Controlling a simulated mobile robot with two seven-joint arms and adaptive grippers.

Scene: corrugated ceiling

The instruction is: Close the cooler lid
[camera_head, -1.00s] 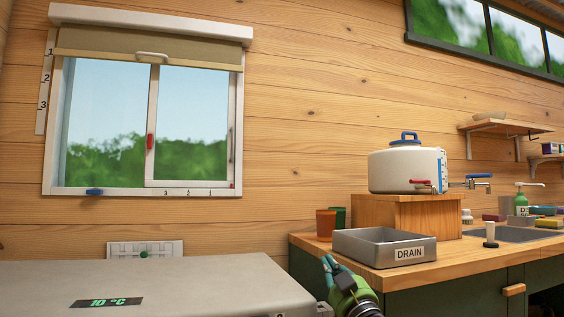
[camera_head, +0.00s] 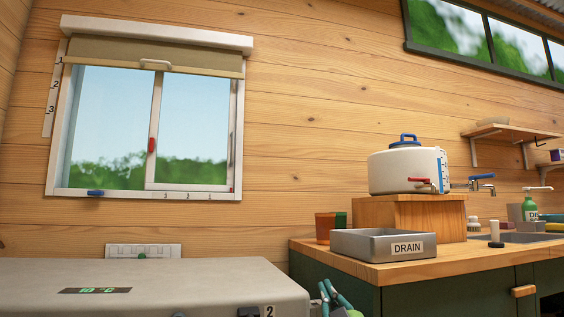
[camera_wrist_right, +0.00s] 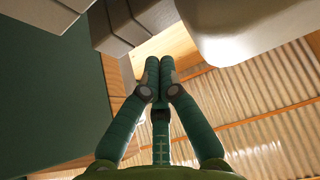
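The cooler is a pale grey box (camera_head: 150,285) with a "10 °C" display, at the lower left of the head view. Its top looks flat and level; its lower front is cut off, so I cannot tell whether the lid is fully down. A dark latch-like part (camera_head: 249,311) and a "2" label sit at its right front. My right gripper (camera_head: 325,285) is low, just right of the cooler's corner. In the right wrist view its green fingertips (camera_wrist_right: 160,63) meet, with nothing visible between them. A pale rounded body lies close beyond them. My left gripper is out of view.
A wooden counter (camera_head: 390,267) with a green cabinet stands right of my gripper, leaving a narrow gap beside the cooler. It carries a "DRAIN" tray (camera_head: 362,245) and a white water container (camera_head: 400,168) on a wooden block. A window (camera_head: 150,125) is behind.

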